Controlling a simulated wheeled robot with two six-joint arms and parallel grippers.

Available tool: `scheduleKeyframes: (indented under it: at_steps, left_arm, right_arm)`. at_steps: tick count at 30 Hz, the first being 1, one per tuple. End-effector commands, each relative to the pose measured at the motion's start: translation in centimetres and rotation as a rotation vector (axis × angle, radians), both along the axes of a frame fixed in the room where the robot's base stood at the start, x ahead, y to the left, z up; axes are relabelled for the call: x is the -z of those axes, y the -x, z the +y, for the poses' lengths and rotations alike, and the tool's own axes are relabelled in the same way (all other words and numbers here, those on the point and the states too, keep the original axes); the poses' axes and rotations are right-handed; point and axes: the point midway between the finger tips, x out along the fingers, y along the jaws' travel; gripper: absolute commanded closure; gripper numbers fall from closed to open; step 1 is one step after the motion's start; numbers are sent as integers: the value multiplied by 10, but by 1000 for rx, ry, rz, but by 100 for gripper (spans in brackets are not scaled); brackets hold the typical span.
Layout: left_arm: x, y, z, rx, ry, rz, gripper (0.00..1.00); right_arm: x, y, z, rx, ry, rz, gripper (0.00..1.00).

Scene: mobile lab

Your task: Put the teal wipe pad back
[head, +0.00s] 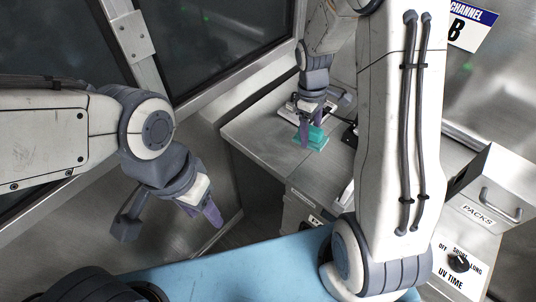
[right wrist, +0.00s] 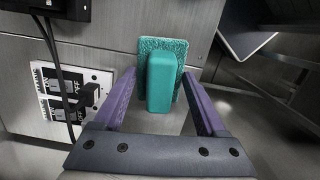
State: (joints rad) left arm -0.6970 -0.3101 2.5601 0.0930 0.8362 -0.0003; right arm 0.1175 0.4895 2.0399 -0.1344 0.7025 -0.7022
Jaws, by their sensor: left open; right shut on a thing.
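The teal wipe pad (head: 316,140) is at the metal counter near the middle of the head view. It has a block-like handle on a flat, textured pad. My right gripper (head: 309,132) is shut on it. In the right wrist view, the teal wipe pad (right wrist: 161,82) sits between the two purple fingers. I cannot tell whether the pad touches the counter. My left gripper (head: 211,214) is open and empty, low on the left, away from the counter.
The metal counter (head: 258,132) has bare room left of the pad. A switch panel (right wrist: 72,95) and black cable (right wrist: 52,60) are left of the pad in the wrist view. A PACKS drawer (head: 490,190) and UV TIME dial (head: 459,262) stand right. A blue surface (head: 230,270) lies in front.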

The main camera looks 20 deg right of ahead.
Motion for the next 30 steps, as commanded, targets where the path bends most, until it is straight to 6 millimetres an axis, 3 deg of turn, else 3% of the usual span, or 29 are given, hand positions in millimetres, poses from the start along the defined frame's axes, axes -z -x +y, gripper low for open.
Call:
scheduleKeyframes:
  at_steps: [1, 3, 8, 21, 30]
  left_arm:
    - [13, 0, 0, 0, 0, 0, 50]
    - [17, 0, 0, 0, 0, 0, 50]
    - [16, 0, 0, 0, 0, 0, 50]
    - [-1, 0, 0, 0, 0, 0, 50]
    - [-6, 0, 0, 0, 0, 0, 50]
  right_arm:
    - [0, -15, -4, 41, -26, -43, 87]
    - [-8, -28, -7, 79, -55, -77, 87]
    - [-12, -43, 0, 105, -76, -98, 87]
    - [42, -71, 88, 102, -75, -95, 87]
    - [65, -75, 102, 108, -74, -91, 87]
